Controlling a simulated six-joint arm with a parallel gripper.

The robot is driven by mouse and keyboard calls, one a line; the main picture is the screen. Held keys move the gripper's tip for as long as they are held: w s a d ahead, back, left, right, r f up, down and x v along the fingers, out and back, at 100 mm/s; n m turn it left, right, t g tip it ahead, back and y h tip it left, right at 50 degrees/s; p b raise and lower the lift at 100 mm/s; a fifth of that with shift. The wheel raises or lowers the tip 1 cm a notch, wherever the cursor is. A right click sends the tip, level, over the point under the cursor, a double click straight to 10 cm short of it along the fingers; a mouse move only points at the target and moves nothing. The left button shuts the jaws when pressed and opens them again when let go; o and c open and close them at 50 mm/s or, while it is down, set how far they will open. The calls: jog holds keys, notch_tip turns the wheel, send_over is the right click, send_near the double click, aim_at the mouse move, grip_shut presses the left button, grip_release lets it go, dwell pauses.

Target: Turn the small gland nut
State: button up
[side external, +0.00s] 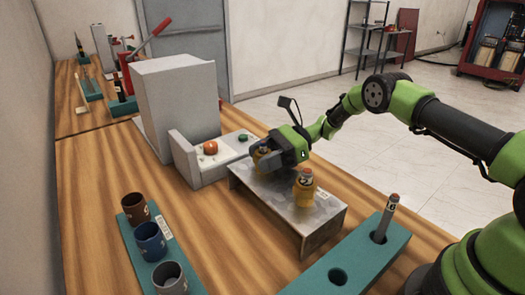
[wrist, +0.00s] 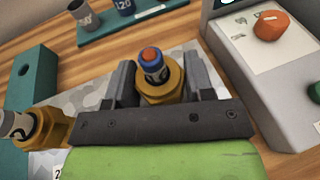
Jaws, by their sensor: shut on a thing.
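Two brass-yellow glands stand on a grey metal bracket (side external: 318,216). My gripper (side external: 266,158) is at the far one and is shut on its gland nut (wrist: 163,90); that nut also shows partly in the side view (side external: 259,151). In the wrist view, the fingers of my gripper (wrist: 163,80) lie on both sides of the nut. A cable end (wrist: 151,62) with a blue ring and orange-red tip sticks up through it. The other gland (side external: 304,191) is free, nearer the side camera; it also shows at the left of the wrist view (wrist: 42,132). I cannot tell by size which is smaller.
A grey control box (side external: 176,90) with a red-orange button (side external: 210,148) and a green button (side external: 243,138) stands close behind the bracket. A teal holder (side external: 128,232) with several cups is at the left. A teal block (side external: 345,262) with an upright rod (side external: 385,219) is in front.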

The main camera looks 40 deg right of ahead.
jog(key=shift+g, duration=0.3)
jog(key=shift+n+g+y, duration=0.3)
jog(key=shift+n+g, duration=0.8)
jog(key=shift+c, duration=0.2)
jog(key=o, duration=1.4)
jog(key=shift+o, duration=0.2)
jog(key=shift+d+r, duration=0.15)
jog(key=shift+d, duration=0.35)
jog(key=s+d+r+m+t+h, duration=0.1)
jog(key=s+d+r+m+t, duration=0.2)
jog(key=d, duration=0.5)
jog(key=w+a+f+t, duration=0.1)
jog(key=w+a+f, duration=0.2)
jog(key=a, duration=0.6)
jog(key=shift+f, duration=0.15)
